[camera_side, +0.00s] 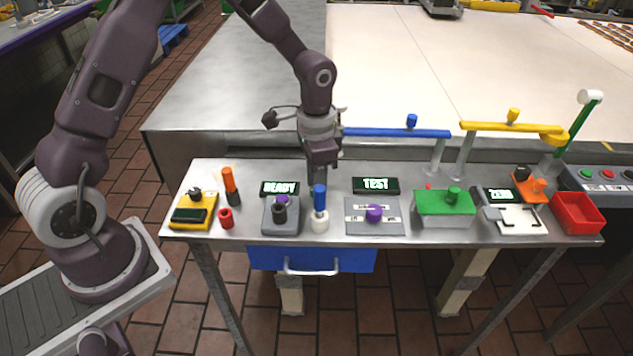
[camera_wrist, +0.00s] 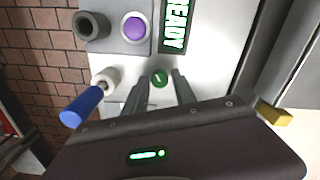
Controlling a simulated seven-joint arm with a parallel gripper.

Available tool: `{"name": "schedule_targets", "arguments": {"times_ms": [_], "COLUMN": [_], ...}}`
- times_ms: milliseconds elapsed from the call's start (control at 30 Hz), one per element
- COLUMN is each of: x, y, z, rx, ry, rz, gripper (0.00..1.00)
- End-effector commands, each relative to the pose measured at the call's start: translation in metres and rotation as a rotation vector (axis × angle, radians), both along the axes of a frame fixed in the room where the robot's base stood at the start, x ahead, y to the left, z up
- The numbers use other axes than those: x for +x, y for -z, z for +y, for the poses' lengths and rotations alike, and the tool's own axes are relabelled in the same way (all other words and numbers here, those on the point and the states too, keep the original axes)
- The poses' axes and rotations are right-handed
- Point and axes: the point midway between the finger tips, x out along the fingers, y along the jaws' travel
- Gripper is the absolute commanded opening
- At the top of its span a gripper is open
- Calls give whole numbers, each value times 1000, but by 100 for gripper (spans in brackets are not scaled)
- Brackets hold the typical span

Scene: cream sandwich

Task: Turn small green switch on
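A small round green switch (camera_wrist: 159,77) with a light mark on it shows in the wrist view, on the metal table between and just beyond my fingertips. In the side view I cannot make it out; my gripper and the blue handle seem to hide it. My gripper (camera_wrist: 160,78) points down over the table behind the blue handle in the side view (camera_side: 320,178). Its two fingers are apart with nothing held between them. I cannot tell whether they touch the switch, or which position it is in.
A blue handle on a white base (camera_side: 320,200) stands close to my gripper. A grey box with a purple button (camera_side: 281,215) and a READY display (camera_side: 279,188) are on its left; a TEST display (camera_side: 376,185) is on its right. A green box (camera_side: 444,204) stands farther right.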

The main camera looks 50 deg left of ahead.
Motion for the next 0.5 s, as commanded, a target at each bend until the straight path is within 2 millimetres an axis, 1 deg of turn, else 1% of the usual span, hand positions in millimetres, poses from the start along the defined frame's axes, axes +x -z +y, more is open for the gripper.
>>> {"name": "schedule_targets", "arguments": {"times_ms": [67, 200, 300, 400, 500], "x": [1, 1, 1, 1, 0], "y": [-8, -38, -56, -67, -71], "z": [0, 0, 0, 0, 0], "rx": [0, 0, 0, 0, 0], "ry": [-1, -1, 0, 0, 0], "rz": [-4, -6, -6, -4, -2], "gripper": [32, 32, 32, 32, 32]}}
